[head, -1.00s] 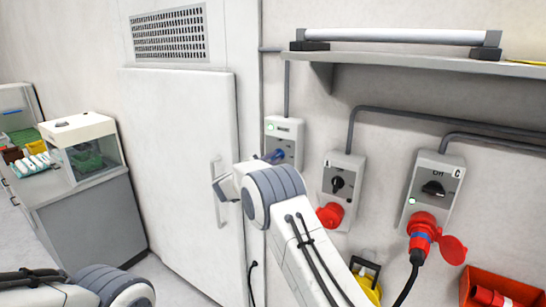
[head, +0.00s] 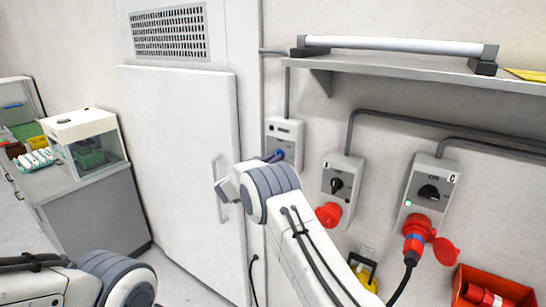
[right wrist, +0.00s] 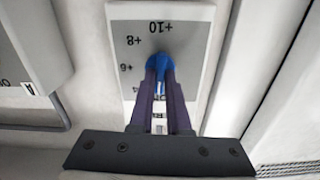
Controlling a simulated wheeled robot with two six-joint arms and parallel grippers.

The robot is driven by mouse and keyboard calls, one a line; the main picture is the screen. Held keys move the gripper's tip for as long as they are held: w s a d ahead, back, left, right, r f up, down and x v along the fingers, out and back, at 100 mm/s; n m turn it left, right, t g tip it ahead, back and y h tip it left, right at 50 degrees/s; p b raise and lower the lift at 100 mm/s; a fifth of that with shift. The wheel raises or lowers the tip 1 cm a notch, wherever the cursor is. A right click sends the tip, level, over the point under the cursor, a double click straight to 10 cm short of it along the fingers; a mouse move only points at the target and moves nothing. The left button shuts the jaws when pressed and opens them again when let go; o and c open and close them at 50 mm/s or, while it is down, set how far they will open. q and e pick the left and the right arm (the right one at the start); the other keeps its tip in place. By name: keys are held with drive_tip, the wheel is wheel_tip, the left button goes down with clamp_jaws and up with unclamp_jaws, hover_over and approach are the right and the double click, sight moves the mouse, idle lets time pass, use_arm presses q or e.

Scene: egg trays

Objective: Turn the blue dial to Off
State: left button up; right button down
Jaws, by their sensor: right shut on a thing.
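The blue dial (right wrist: 160,63) sits on a pale grey wall box (right wrist: 193,28) with printed marks such as +10, +8 and +6, upside down in the right wrist view. My right gripper (right wrist: 160,76) is shut on the dial, its two dark fingers on either side of it. The fingers hide part of the lower scale, and I cannot read where the dial points. In the head view the box (head: 286,127) is on the wall beside the white door, and my right wrist covers its lower part. My left gripper is out of view.
Two more switch boxes with black knobs, one marked A (head: 338,178) and one marked C (head: 428,186), are to the right. A shelf (head: 420,73) is above them. A red bin (head: 497,280) is low right. The white door (head: 182,170) has a handle near my right wrist.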

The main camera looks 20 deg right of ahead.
drive_tip(key=shift+f+n, duration=0.35)
drive_tip(key=shift+n, duration=0.25)
drive_tip(key=c, duration=0.9)
unclamp_jaws()
drive_tip(key=shift+r, duration=0.2)
drive_tip(key=shift+a, duration=0.1)
drive_tip(key=b+v, duration=0.4)
drive_tip(key=v, duration=0.6)
drive_tip(key=shift+s+a+b, duration=0.1)
drive_tip(key=shift+s+b, duration=0.15)
drive_tip(key=shift+b, duration=0.1)
